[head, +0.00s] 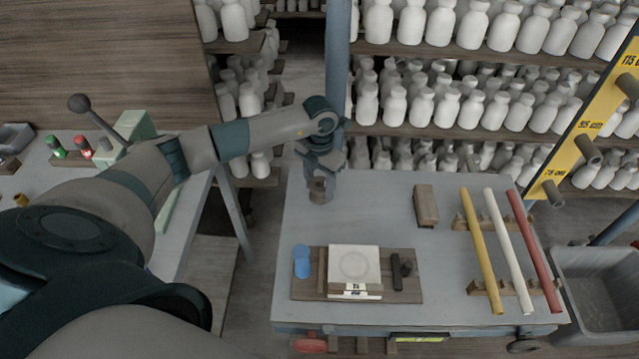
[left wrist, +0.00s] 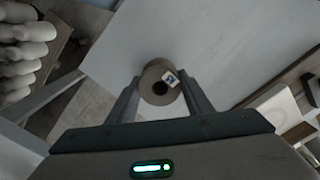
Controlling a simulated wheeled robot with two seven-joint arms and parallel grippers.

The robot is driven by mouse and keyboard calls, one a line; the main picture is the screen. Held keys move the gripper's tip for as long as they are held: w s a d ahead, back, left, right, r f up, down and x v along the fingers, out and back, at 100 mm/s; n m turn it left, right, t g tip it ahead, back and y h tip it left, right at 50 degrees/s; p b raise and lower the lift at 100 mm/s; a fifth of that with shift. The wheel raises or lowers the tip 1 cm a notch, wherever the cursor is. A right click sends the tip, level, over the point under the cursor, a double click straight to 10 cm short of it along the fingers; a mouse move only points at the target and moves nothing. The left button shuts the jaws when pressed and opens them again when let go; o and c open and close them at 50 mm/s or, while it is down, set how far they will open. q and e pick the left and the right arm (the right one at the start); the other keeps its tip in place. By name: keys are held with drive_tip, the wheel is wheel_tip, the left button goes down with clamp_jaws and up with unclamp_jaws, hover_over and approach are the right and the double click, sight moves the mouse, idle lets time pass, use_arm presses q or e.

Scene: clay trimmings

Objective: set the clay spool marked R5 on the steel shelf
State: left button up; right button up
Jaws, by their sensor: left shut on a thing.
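My left gripper (head: 319,178) is over the back left part of the grey table. It is shut on a small brown clay spool (head: 318,194), which hangs at the fingertips. In the left wrist view the spool (left wrist: 153,72) sits between the two fingers, its dark round hole facing the camera. A small white and blue label (left wrist: 171,78) is on it; I cannot read its marking surely. I cannot tell from these frames whether the spool touches the tabletop. I cannot pick out a steel shelf for certain. My right gripper is not in view.
The grey table (head: 375,215) holds a board with a white scale (head: 353,264), a blue cup (head: 302,262), a brown block (head: 426,205) and three coloured rods (head: 508,250) on wooden rests. Racks of white bottles (head: 440,105) stand behind. The table's middle is clear.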

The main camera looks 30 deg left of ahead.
sight(320, 184)
use_arm(q)
drive_tip(key=shift+f, duration=0.15)
drive_tip(key=o, duration=1.2)
drive_tip(key=shift+r, duration=0.65)
wheel_tip(320, 184, up, 11)
drive_tip(key=b, duration=0.3)
drive_tip(key=shift+r, duration=0.1)
